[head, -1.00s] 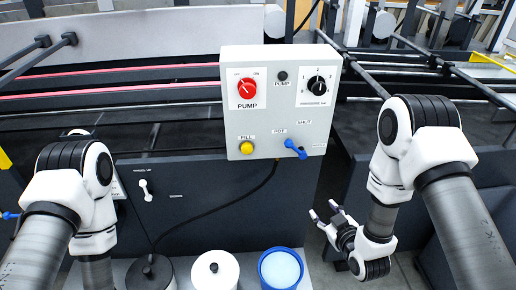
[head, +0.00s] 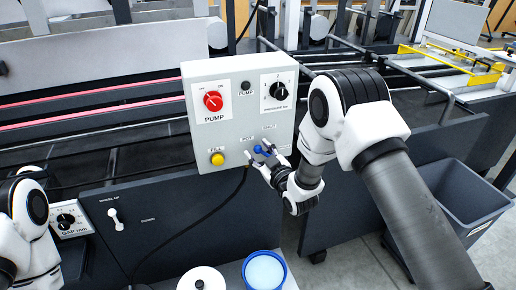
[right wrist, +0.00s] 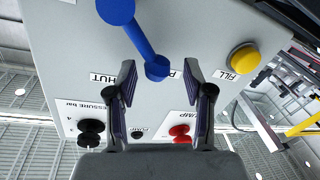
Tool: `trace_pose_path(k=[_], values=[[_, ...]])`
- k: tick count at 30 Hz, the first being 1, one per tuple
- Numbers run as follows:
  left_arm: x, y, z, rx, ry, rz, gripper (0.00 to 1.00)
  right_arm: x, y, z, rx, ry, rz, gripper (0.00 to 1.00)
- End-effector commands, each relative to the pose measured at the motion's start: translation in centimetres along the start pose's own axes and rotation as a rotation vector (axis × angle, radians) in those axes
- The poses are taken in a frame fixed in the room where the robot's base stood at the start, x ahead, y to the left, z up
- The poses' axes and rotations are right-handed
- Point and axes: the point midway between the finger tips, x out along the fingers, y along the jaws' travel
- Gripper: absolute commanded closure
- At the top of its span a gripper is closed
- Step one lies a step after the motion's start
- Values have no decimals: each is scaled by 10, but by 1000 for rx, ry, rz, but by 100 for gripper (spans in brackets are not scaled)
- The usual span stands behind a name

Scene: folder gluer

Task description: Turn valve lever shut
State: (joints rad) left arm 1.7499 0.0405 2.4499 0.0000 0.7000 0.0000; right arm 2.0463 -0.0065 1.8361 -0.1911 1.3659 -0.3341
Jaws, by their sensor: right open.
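The blue valve lever (head: 265,150) is on the lower right of the grey control box (head: 190,110). In the right wrist view the lever (right wrist: 138,38) slants from its round hub to its knob, which points to the label partly hidden beside it, the POT side. The SHUT label (right wrist: 103,77) is to the left there, partly covered by a finger. My right gripper (head: 257,161) is open at the box front. In its wrist view the gripper (right wrist: 160,70) has one finger on each side of the knob, with gaps; contact does not show. My left gripper is out of view.
The box also carries a red pump knob (head: 213,101), a black pressure knob (head: 278,90) and a yellow fill button (head: 217,158). A white-lidded pot (head: 201,280) and a blue-rimmed pot (head: 265,271) stand below. A grey bin (head: 465,205) is at right.

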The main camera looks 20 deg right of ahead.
Motion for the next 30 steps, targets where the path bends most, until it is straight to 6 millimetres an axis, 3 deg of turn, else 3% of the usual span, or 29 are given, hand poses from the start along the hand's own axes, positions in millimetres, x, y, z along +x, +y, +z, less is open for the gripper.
trace_pose_path(k=[8,12,13,30], values=[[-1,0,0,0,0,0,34,5,0,1,0,-1,0,48],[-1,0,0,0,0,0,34,5,0,1,0,-1,0,94],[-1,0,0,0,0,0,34,5,0,1,0,-1,0,100],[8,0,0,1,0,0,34,4,6,0,100,14,8,100]])
